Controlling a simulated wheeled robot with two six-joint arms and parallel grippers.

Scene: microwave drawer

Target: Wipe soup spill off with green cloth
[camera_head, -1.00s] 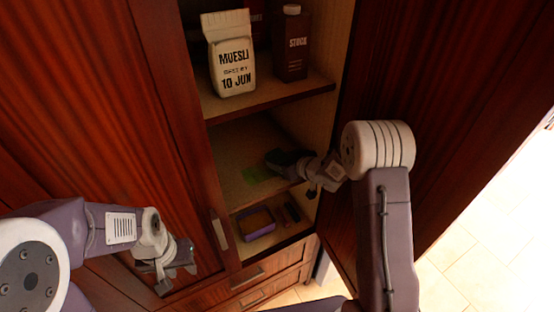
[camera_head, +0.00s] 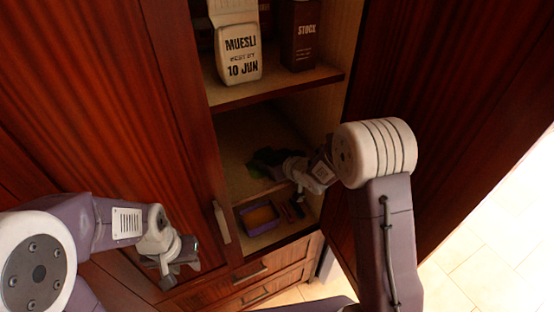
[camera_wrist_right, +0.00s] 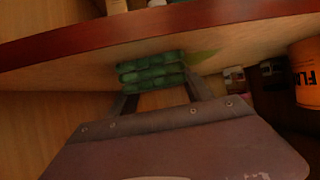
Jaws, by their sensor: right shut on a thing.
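My right gripper (camera_head: 262,160) reaches into the open cupboard, over the middle shelf (camera_head: 240,135). In the right wrist view it is shut on the folded green cloth (camera_wrist_right: 152,72), which sits between its fingers.
A muesli bag (camera_head: 240,55) and a stock carton (camera_head: 301,38) stand on the shelf above. A purple box (camera_head: 259,218) sits on the level below. The open door (camera_head: 450,110) is close to my right arm. An orange container (camera_wrist_right: 305,72) shows in the right wrist view.

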